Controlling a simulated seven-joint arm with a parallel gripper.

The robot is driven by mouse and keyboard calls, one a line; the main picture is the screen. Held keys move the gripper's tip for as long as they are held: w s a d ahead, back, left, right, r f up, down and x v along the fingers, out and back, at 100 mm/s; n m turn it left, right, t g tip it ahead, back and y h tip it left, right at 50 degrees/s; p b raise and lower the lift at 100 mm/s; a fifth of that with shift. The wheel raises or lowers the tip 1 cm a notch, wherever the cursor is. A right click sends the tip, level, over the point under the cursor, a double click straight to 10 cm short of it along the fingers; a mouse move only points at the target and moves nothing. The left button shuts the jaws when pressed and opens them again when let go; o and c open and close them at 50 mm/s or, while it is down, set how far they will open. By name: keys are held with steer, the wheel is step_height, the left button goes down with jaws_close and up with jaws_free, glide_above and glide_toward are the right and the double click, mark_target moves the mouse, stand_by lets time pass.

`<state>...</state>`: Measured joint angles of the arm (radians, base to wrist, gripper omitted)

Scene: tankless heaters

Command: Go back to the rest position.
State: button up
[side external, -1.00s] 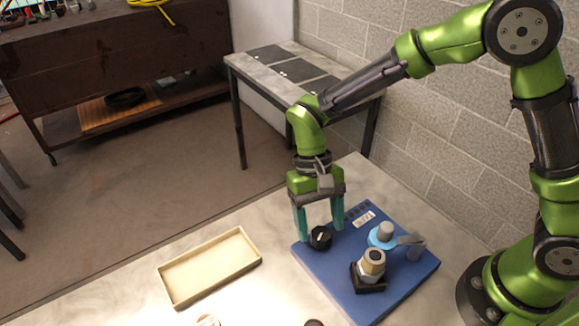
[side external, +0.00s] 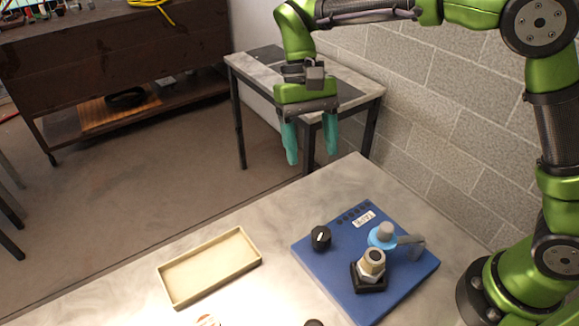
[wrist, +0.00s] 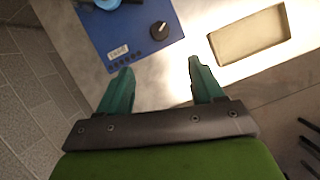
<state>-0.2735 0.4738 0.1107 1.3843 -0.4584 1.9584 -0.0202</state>
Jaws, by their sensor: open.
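My gripper (side external: 310,158) is open and empty, its two teal fingers apart and pointing down, raised well above the table behind the blue board. It also shows in the wrist view (wrist: 156,72), with nothing between the fingers. The blue board (side external: 318,278) lies on the table and carries a black knob (side external: 321,238), a brass hex fitting on a black base (side external: 371,266) and a light blue round part with a grey lever (side external: 384,236). In the wrist view, the knob (wrist: 159,31) is beyond the fingers, clear of them.
An empty beige tray (side external: 209,267) lies on the table left of the board. A brick wall (side external: 440,120) stands close on the right. A small side table (side external: 345,95) is behind the gripper. The table between tray and board is clear.

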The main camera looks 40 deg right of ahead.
steer(key=s+d+r+m+t, duration=0.1)
steer(key=s+d+r+t, duration=0.3)
steer(key=s+d+t, duration=0.7)
steer(key=s+d, duration=0.2)
steer(key=d, duration=0.2)
steer(key=shift+y, duration=0.4)
steer(key=shift+s+a, duration=0.1)
